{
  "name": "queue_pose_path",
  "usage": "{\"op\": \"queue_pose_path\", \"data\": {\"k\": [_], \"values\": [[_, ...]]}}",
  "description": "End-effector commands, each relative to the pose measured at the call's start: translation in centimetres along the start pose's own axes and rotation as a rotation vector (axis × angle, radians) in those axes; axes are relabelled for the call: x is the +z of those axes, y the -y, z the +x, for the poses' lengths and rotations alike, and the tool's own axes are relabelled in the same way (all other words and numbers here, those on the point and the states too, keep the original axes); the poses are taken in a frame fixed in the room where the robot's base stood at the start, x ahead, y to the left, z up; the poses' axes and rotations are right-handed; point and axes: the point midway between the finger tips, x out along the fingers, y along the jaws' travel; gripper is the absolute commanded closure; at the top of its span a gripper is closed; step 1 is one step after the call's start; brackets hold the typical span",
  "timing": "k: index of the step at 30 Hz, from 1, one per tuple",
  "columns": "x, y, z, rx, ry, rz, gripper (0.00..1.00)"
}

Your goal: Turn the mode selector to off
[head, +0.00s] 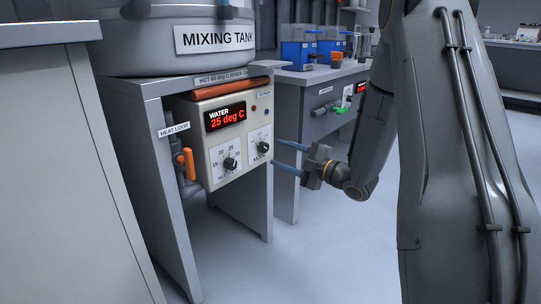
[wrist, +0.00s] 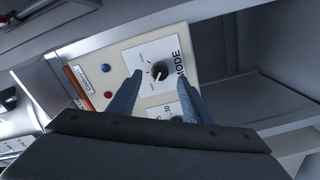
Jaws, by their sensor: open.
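The mode selector is a small black knob (head: 263,147) on a white plate marked MODE, at the right of the cream control box (head: 203,112). In the wrist view the knob (wrist: 160,71) lies in the gap between the fingertips, with its white pointer mark toward the lower left of the picture. The small print around it is too blurred to read. My gripper (head: 274,153) is open, with its two blue fingers pointing at the knob from the right. The fingers look apart from the knob; the exact distance is hard to tell.
An orange valve handle (head: 186,162) is at the box's left. The mixing tank (head: 180,42) stands above. Floor before the box is clear.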

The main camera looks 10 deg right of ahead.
Motion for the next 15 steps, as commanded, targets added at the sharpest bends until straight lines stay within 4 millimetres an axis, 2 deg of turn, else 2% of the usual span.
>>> {"op": "queue_pose_path", "data": {"k": [1, 6, 10, 15], "values": [[0.0, 0.2, 1.0, -0.001, -0.003, -0.002, 0.55], [0.1, 0.2, 3.3, -0.001, -0.001, -0.002, 0.55], [0.0, 0.1, 4.3, -0.001, 0.000, 0.000, 0.55], [0.0, 0.1, 4.7, -0.001, 0.002, 0.002, 0.55]]}}
